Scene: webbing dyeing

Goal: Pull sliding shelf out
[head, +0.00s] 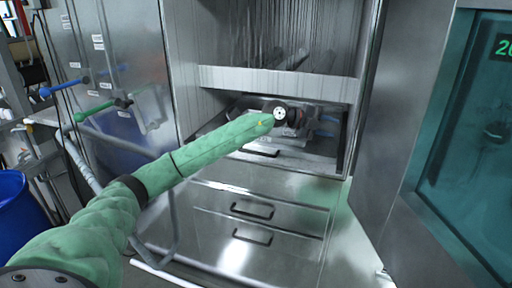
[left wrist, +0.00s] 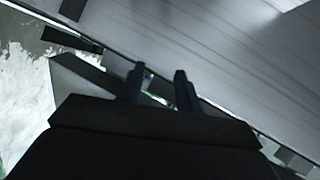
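The sliding shelf (head: 318,159) is a flat metal tray low in the open bay of the steel cabinet, with a dark bar handle (head: 262,152) at its front. My left arm, in a green sleeve, reaches across to the bay. My left gripper (head: 300,117) is at the bay's mouth, above the shelf and partly hidden by its own wrist. In the left wrist view its two dark fingers (left wrist: 160,86) stand apart beside a long metal edge, with nothing clearly held between them. My right gripper is out of view.
Closed drawers with dark handles (head: 252,210) lie below the bay. A steel door (head: 392,130) stands open on the right, beside a teal glass panel (head: 470,130). A blue barrel (head: 18,207) and a bent grey tube (head: 172,215) are at the left.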

